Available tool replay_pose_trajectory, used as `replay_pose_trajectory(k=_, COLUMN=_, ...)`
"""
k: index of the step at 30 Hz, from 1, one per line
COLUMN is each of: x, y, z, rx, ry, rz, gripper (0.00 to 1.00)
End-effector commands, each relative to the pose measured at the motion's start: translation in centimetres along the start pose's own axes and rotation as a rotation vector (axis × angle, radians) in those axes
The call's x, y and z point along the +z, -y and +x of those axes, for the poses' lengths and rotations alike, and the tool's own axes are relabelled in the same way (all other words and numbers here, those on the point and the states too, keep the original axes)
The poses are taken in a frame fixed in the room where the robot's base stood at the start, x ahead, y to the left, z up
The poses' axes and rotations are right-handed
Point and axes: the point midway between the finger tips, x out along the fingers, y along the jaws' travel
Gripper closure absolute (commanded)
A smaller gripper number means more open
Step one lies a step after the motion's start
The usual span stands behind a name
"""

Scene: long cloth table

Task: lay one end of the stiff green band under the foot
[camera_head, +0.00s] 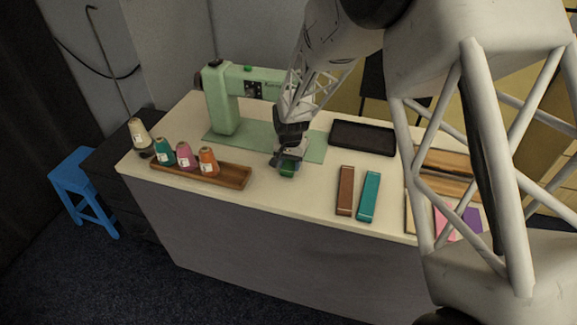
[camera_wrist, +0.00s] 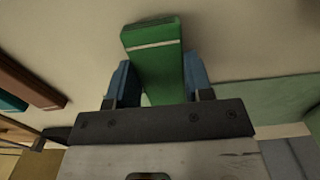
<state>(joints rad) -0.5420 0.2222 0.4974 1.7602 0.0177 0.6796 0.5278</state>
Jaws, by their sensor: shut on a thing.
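The stiff green band (camera_wrist: 157,62) is between the two blue fingers of my gripper (camera_wrist: 157,82) in the wrist view, with a pale line across it. The gripper is shut on it. In the head view my gripper (camera_head: 288,163) points down at the front of the light green mat (camera_head: 222,143), and a bit of the green band (camera_head: 288,171) shows below the fingers. I cannot tell whether the band touches the table. The pale green sewing machine (camera_head: 221,98) stands behind and left of my gripper. Its foot is hidden behind my arm.
A wooden tray (camera_head: 235,176) with several thread cones lies left of my gripper. A brown band (camera_head: 346,190) and a teal band (camera_head: 369,196) lie to the right. A dark tray (camera_head: 362,137) lies behind them. Bare cloth (camera_head: 300,203) shows in front.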

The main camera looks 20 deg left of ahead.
Motion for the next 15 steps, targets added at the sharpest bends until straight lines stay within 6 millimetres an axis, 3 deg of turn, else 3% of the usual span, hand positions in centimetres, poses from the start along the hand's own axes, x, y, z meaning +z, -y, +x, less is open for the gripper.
replay_pose_trajectory(k=15, x=-1.9, y=0.0, z=0.1, rx=0.0, ry=0.0, rz=0.001, gripper=0.8)
